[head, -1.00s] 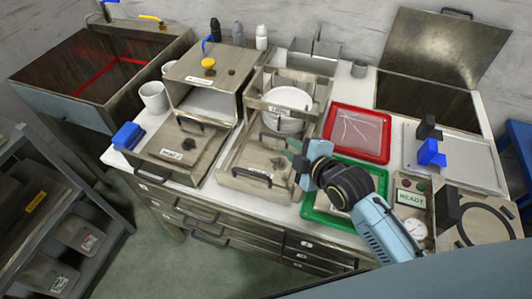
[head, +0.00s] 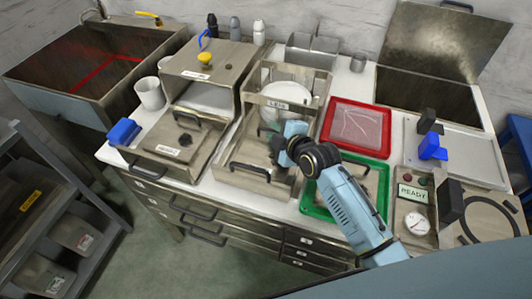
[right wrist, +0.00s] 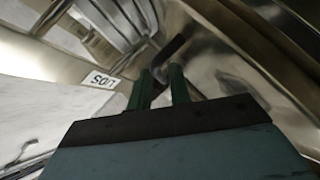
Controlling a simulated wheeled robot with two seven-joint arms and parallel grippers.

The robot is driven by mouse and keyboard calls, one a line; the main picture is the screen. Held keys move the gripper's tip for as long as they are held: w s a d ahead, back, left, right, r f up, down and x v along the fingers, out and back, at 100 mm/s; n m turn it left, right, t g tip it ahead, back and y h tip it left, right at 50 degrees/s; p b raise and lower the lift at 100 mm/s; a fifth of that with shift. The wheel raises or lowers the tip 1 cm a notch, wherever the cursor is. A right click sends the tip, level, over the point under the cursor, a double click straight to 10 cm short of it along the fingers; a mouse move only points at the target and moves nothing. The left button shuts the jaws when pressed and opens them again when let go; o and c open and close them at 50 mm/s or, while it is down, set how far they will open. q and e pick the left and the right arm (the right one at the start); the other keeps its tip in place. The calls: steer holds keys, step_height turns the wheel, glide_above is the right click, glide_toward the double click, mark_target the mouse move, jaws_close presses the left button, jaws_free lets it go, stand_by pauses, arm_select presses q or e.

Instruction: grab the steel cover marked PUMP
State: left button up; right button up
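My right gripper (head: 272,146) reaches down over the middle steel tray (head: 228,172), in front of the rack labelled LIDS (head: 277,104). In the right wrist view its two green fingers (right wrist: 161,88) stand apart, with a dark handle bar (right wrist: 173,48) on a steel surface close to their tips. I cannot tell whether the bar lies between the fingertips. No PUMP marking is readable. A steel cover with a dark handle and a small white label (head: 167,150) lies to the left; its lettering is too small to read. My left gripper is not in view.
A red tray (head: 381,113) and a green tray (head: 314,206) lie right of the gripper. A panel with a READY sign (head: 412,193) and a gauge stands farther right. A blue block (head: 124,131) sits at the counter's left end.

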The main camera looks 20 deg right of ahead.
jaws_close()
